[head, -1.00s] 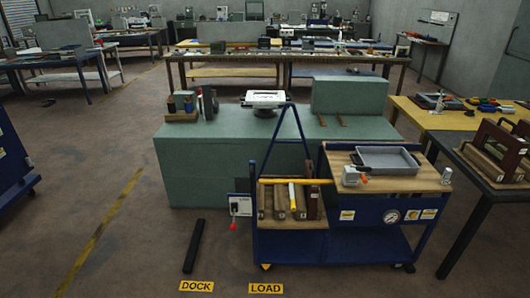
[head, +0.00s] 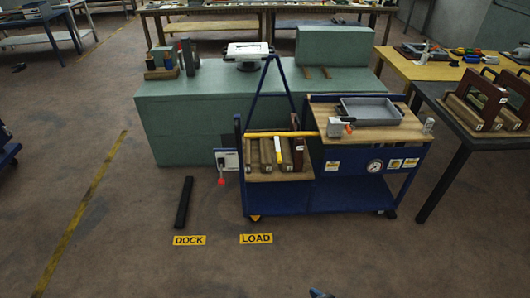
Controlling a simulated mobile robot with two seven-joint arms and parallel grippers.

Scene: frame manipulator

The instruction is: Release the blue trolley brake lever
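The blue trolley (head: 330,197) stands upright on the floor in front of the green bench, in the middle of the head view. A lever with a red knob (head: 221,182) hangs below a white plate (head: 227,159) at the trolley's left side. Whether this lever is the brake lever I cannot tell. A yellow bar (head: 282,134) lies across the trolley's left part. A small blue and dark tip shows at the bottom edge, right of centre. It may be part of my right arm, well short of the trolley. My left gripper is not in view.
The trolley carries a grey tray (head: 372,111) and several wooden blocks. A black bar (head: 184,203) lies on the floor near the DOCK label (head: 189,240) and the LOAD label (head: 256,239). A dark table (head: 462,124) stands close on the right. The floor in front is clear.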

